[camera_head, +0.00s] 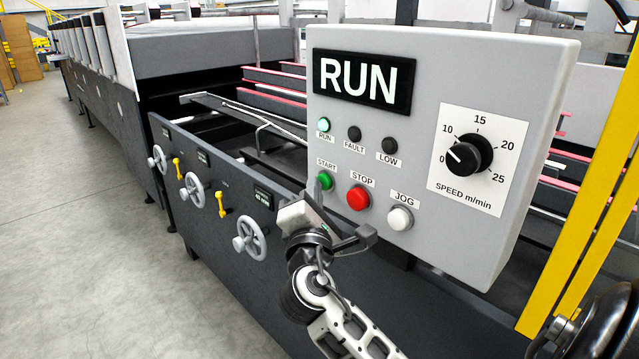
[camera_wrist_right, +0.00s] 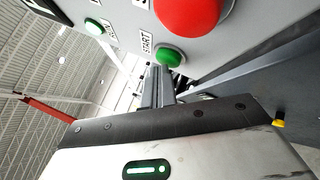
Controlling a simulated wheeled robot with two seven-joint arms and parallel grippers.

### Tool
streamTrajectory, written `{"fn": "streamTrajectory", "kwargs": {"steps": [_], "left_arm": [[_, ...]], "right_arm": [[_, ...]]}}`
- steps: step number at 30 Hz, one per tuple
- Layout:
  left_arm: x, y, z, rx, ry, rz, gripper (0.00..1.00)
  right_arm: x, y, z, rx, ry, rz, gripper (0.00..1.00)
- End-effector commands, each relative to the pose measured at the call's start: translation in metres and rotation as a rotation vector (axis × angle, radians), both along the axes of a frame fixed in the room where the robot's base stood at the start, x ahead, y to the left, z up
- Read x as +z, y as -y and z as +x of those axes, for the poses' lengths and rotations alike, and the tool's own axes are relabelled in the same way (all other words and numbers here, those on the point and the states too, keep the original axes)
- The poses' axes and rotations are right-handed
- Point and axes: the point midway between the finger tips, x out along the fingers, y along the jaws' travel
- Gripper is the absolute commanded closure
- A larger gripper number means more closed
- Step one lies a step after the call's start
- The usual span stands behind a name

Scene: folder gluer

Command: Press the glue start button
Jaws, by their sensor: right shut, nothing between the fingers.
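The grey control panel (camera_head: 420,60) carries a green START button (camera_head: 324,180), a red STOP button (camera_head: 358,198) and a white JOG button (camera_head: 399,218). My right gripper (camera_head: 318,197) is shut and empty, just below the START button in the head view. In the right wrist view its closed fingers (camera_wrist_right: 158,82) point at the green START button (camera_wrist_right: 168,57), with their tips close to its lower edge. I cannot tell whether they touch it. The red STOP button (camera_wrist_right: 187,12) is beside it. My left gripper is not in view.
The panel display (camera_head: 361,80) reads RUN, and the green RUN lamp (camera_head: 323,124) looks lit. A speed knob (camera_head: 468,154) is at the right. The dark machine side with handwheels (camera_head: 249,238) lies left of my arm. A yellow post (camera_head: 590,190) stands at the right.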

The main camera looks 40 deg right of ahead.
Motion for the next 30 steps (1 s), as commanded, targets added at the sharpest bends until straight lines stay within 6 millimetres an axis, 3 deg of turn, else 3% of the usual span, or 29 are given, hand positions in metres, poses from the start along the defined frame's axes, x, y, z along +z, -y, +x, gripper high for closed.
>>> {"fn": "streamTrajectory", "kwargs": {"steps": [11, 21, 30], "left_arm": [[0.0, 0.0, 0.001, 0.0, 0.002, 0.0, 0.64], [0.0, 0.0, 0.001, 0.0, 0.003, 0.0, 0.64], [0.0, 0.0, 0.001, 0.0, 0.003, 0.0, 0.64]], "right_arm": [[0.0, 0.0, 0.0, -0.002, 0.0, 0.0, 1.0], [0.0, -0.016, -0.002, -0.002, 0.0, 0.002, 1.0], [0.0, -0.018, -0.002, -0.002, 0.001, 0.0, 1.0]]}}
